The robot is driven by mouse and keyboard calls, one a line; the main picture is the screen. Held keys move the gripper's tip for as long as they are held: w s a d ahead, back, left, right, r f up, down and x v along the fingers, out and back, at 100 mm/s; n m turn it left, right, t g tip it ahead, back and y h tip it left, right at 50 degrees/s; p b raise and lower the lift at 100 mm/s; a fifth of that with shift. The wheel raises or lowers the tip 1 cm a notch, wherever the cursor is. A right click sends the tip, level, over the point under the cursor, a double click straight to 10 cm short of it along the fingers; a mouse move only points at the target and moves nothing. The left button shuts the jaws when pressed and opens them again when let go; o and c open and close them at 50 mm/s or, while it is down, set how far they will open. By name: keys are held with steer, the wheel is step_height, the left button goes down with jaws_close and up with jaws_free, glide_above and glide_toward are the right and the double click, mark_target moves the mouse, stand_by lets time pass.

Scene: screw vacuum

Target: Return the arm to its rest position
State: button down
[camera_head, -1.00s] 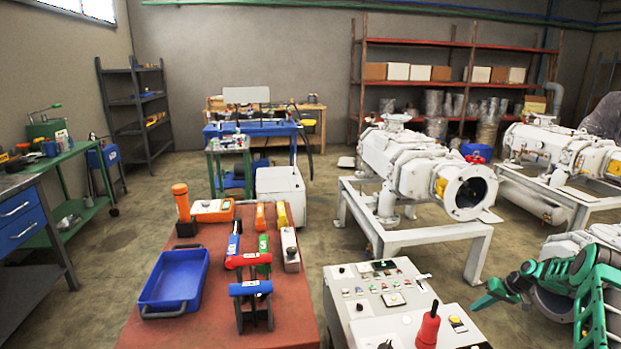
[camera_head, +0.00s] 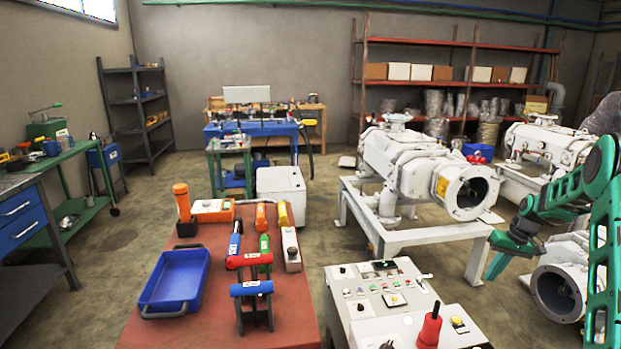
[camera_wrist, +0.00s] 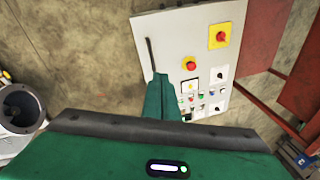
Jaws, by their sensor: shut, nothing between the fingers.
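My green arm is at the right edge of the head view, raised and bent. My gripper (camera_head: 497,262) hangs from it, pointing down, in front of the white vacuum pump (camera_head: 430,172) and to the right of the control panel (camera_head: 392,300). In the wrist view my gripper (camera_wrist: 160,82) shows as green fingers closed together with nothing between them. The control panel (camera_wrist: 225,55) lies ahead of the fingers in that view, apart from them as far as I can tell.
A red table (camera_head: 200,330) at left bears a blue tray (camera_head: 174,280) and several tools. A pump's round opening (camera_head: 558,293) is close below my arm. Open floor (camera_head: 325,220) lies between table and pumps.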

steer(key=s+a+r+m+g+h, duration=0.1)
steer(key=s+a+r, duration=0.3)
steer(key=s+r, duration=0.6)
steer(key=s+a+r+m+h, duration=0.1)
steer(key=s+a+r, duration=0.4)
steer(key=s+r, duration=0.5)
steer(key=s+a+f+m, duration=0.1)
steer(key=s+a, duration=0.3)
steer(key=s, duration=0.9)
steer(key=s+a+f+m, duration=0.1)
steer(key=s+a, duration=0.3)
steer(key=s, duration=1)
steer(key=shift+s+a+m, duration=0.15)
steer(key=shift+s+m, duration=0.05)
steer(key=shift+m, duration=0.1)
